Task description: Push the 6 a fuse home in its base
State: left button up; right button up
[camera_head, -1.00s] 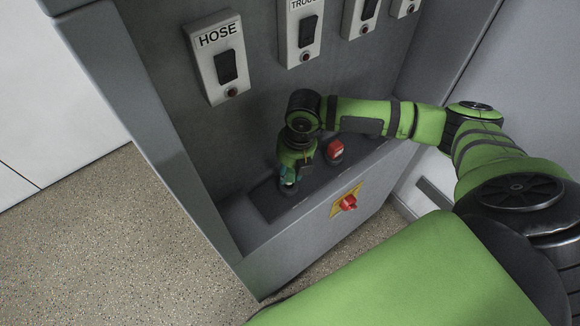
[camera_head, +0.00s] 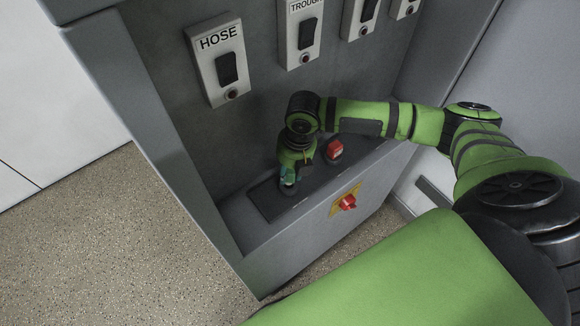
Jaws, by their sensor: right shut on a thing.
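My right gripper (camera_head: 288,183) points down at the dark strip (camera_head: 266,202) on the cabinet's ledge. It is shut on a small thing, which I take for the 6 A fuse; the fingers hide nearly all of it. The fuse base under the fingers is hidden too, so I cannot see how deep the fuse sits. A red block (camera_head: 334,148) stands on the same strip, to the right of the gripper. My left gripper is not in view.
Switch boxes hang on the back panel, among them HOSE (camera_head: 220,60) and TROUGH (camera_head: 301,35). A red rotary knob (camera_head: 348,202) on a yellow plate is on the ledge's front face. The cabinet's left side wall (camera_head: 150,130) stands beside the ledge.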

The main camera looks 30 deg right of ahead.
jog(key=shift+p, duration=0.35)
dwell(0.6)
jog(key=shift+f+b, duration=0.9)
jog(key=shift+f, duration=0.65)
jog(key=o, duration=1.2)
jog(key=shift+r, duration=0.1)
jog(key=r, duration=0.4)
jog(key=d+r, duration=0.1)
jog(key=r, duration=0.6)
jog(key=shift+s+d+r, duration=0.15)
jog(key=shift+s+r, duration=0.25)
